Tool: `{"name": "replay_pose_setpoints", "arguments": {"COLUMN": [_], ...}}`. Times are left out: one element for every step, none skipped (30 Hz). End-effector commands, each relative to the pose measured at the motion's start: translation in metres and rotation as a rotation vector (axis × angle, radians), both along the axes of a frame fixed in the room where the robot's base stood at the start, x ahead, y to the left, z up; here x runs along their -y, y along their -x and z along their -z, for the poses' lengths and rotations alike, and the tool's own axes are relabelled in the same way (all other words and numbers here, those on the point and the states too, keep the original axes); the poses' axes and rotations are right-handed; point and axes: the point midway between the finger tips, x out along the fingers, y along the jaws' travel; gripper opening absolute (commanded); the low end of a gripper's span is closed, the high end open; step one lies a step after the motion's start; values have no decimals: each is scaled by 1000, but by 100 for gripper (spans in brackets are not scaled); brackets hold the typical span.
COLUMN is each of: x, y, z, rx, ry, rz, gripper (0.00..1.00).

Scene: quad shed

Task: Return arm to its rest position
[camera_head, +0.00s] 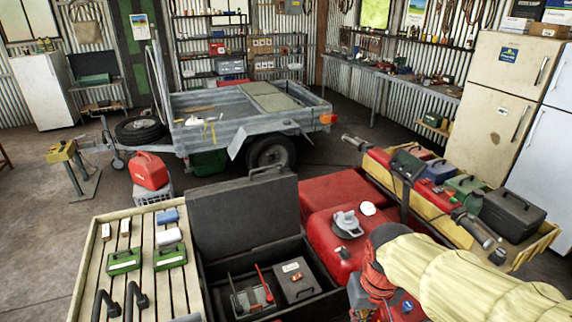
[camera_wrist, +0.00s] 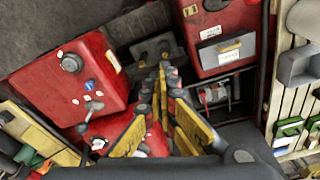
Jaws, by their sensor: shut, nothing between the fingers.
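My gripper (camera_wrist: 163,72) shows in the wrist view with its yellow and grey fingers together at the tips and nothing between them. It points down over red quad bodywork (camera_wrist: 70,75) and a dark gap beside it. In the head view my arm, in a pale yellow sleeve (camera_head: 460,275), reaches in from the lower right over the quad's red body (camera_head: 335,232). The gripper's fingertips cannot be made out in that view.
An open black box (camera_head: 245,215) holding a few items is left of the red body. A slatted rack (camera_head: 95,285) with green and white boxes is further left. A loaded yellow-edged rack (camera_head: 535,240) is at right. A trailer (camera_head: 225,135) stands behind.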

Motion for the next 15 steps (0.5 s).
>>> {"name": "replay_pose_setpoints", "arguments": {"x": [3,5,7,9,10,12,14,15,17,18,19,20,21,22,23], "y": [12,18,26,32,38,45,50,54,60,64,67,70,72,74,75], "z": [-4,-7,-10,-13,-15,-18,-20,-23,-26,-29,-31,-36,-39,-43,-48], "rx": [30,44,65,81,98,121,140,159,185,205,225,251,269,289,313], "ry": [-2,-3,-3,-3,-4,-5,-6,-7,-7,-8,-9,-10,-10,-11,-11], "rz": [7,10,15,19,22,26,29,33,38,42,45,50,53,55,59], "gripper": [0,0,0,0,0,0,0,0,0,0,0,0,0,0,0]}}
